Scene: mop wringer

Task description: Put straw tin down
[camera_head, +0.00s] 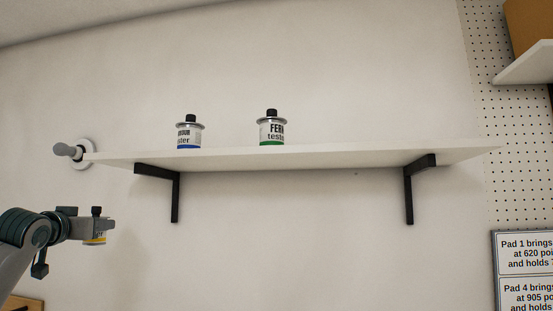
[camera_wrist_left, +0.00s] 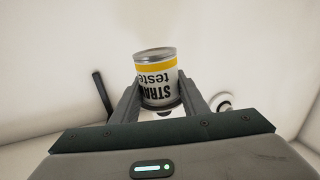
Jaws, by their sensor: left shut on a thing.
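The straw tin (camera_wrist_left: 155,82) is a small white and silver tin with a yellow band and black lettering. It appears upside down in the left wrist view, between the two fingers of my left gripper (camera_wrist_left: 158,92). In the head view my left gripper (camera_head: 98,228) is shut on the straw tin (camera_head: 95,239), at the lower left. It holds the tin in the air, lower than the white shelf (camera_head: 330,157) and left of its left bracket. Most of the tin is hidden by the gripper there. My right gripper is in neither view.
A blue-banded tin (camera_head: 189,134) and a green-banded tin (camera_head: 271,131) stand on the shelf. The shelf top right of them is clear. Black brackets (camera_head: 408,190) hang below. A grey wall knob (camera_head: 70,151) is near the left end. A sign (camera_head: 525,270) is at the lower right.

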